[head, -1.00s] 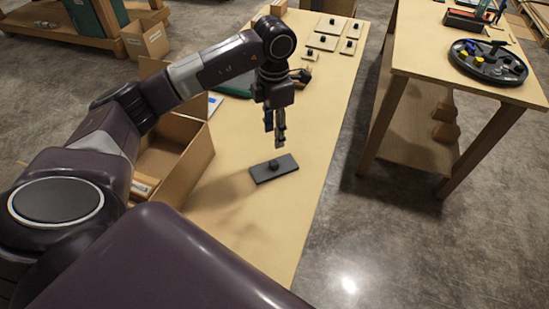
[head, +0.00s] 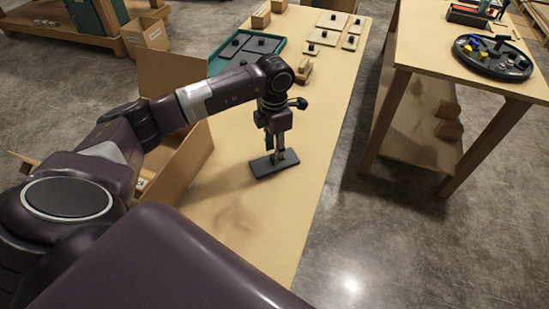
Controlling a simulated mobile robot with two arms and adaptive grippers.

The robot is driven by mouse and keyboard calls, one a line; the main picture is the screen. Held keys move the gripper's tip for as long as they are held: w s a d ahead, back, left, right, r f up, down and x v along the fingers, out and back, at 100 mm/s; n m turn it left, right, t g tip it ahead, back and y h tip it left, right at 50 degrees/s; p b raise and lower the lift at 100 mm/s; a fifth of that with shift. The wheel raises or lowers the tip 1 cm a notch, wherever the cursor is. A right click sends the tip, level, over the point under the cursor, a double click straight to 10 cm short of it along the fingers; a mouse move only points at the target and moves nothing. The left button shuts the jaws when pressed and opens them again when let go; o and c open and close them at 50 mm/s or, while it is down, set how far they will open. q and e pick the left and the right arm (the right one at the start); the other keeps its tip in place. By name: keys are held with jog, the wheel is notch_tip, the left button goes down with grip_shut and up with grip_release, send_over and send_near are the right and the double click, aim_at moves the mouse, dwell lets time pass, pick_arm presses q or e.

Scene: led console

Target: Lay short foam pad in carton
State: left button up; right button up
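A dark grey flat pad (head: 262,167), which looks like the short foam pad, lies on the workbench below my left gripper. In the earlier view it has a black knob on top. My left gripper (head: 280,155) points down at the pad's middle, with its fingertips at the knob. The fingers hide the knob, so I cannot tell whether they are closed on it. The pad looks flat on the bench. The open cardboard carton (head: 201,150) stands to the left, partly hidden behind my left arm. My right gripper is not in view.
A teal tray (head: 283,41) with dark knobbed pads lies farther back on the bench (head: 300,190). Several light knobbed pads (head: 332,22) and a small wooden block (head: 304,72) are beside it. A second table (head: 425,50) stands right, across a floor gap.

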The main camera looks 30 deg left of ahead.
pick_arm(q)
jog(key=shift+f, duration=0.75)
jog(key=shift+c, duration=0.5)
grip_shut()
jog(key=shift+r, duration=0.1)
